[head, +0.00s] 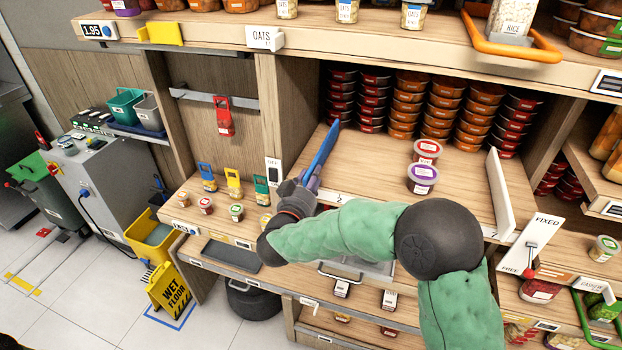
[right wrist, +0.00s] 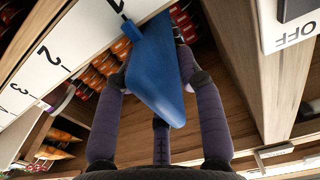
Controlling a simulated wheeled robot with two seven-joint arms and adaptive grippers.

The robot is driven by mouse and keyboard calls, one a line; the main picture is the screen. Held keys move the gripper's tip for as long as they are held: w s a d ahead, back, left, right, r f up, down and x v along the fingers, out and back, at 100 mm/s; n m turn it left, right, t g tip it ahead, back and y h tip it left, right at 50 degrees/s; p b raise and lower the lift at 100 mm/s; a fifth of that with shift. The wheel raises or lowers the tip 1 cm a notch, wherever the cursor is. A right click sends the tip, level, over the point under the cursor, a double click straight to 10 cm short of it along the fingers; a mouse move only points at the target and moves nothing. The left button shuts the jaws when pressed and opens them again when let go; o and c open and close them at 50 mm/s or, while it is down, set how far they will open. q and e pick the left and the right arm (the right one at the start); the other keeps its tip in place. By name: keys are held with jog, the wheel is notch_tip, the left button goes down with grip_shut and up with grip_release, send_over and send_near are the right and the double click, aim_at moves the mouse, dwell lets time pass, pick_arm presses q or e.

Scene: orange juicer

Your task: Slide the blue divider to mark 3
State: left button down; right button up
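The blue divider (head: 322,150) stands on the wooden shelf at its left end, near the left side wall. In the right wrist view the blue divider (right wrist: 155,75) has its front tab by mark 1 on the white numbered strip (right wrist: 70,45); marks 2, 3 and 4 run off to the left. My right gripper (head: 308,182) is at the divider's front end. In the right wrist view its fingers (right wrist: 152,85) lie on either side of the divider; whether they press on it cannot be told. My left gripper is out of view.
Two tubs, red-lidded (head: 427,151) and purple-lidded (head: 422,178), stand on the shelf right of the divider. A white divider (head: 500,194) stands at the right end, near a FIXED/FREE lever (head: 530,250). Stacked tubs (head: 408,105) fill the back.

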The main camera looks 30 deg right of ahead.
grip_shut()
jog(key=s+d, duration=0.3)
jog(key=s, duration=0.1)
jog(key=s+d, duration=0.7)
jog(key=s, duration=0.1)
jog(key=shift+s+d, duration=0.15)
jog(key=shift+o, duration=2.3)
grip_release()
jog(key=v, duration=1.2)
